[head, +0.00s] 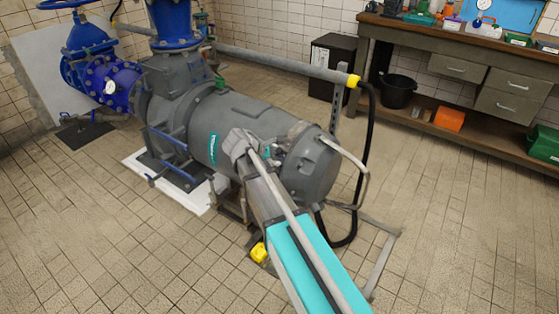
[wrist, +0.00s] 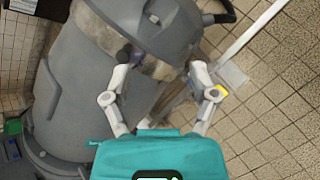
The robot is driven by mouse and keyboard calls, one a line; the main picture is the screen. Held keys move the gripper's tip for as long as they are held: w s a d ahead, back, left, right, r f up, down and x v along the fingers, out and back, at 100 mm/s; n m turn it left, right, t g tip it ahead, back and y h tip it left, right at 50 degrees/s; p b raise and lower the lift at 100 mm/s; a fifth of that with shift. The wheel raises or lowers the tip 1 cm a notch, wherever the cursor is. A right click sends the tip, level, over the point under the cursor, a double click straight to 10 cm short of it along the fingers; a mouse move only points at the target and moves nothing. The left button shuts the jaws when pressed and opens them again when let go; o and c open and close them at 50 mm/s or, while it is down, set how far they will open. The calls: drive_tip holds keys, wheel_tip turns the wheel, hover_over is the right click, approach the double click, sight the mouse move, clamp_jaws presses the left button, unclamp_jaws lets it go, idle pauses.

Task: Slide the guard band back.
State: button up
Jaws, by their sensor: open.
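The guard band is a worn grey-brown strip around the big grey motor, beside its rounded end cap. It shows in the wrist view (wrist: 152,68) and as a short stretch on top of the motor in the head view (head: 298,129). My gripper (wrist: 162,62) is open in the wrist view. I cannot tell whether the tips touch. In the head view my arm covers part of the motor, and the fingers are hard to make out.
The motor (head: 235,125) joins blue pipework (head: 105,80) at the left. A grey rail (head: 285,66) and a black hose (head: 367,150) pass near its end. A workbench (head: 470,45) stands at the back right. The tiled floor at the front left is clear.

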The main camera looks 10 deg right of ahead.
sight(279, 150)
drive_tip(key=w+a+f+n+t+h+b, duration=0.2)
drive_tip(key=w+a+f+n+t+b, duration=0.1)
drive_tip(key=w+a+f+n+b, duration=0.2)
drive_tip(key=shift+w+a+n+b, duration=0.6)
drive_tip(key=shift+w+b, duration=0.65)
drive_tip(key=shift+b, duration=0.6)
drive_tip(key=shift+d+f, duration=0.1)
drive_tip(key=shift+d, duration=0.05)
drive_tip(key=b+x, duration=0.5)
drive_tip(key=x, duration=0.8)
drive_tip(key=shift+w+d, duration=0.25)
drive_tip(key=shift+d, duration=0.05)
clamp_jaws()
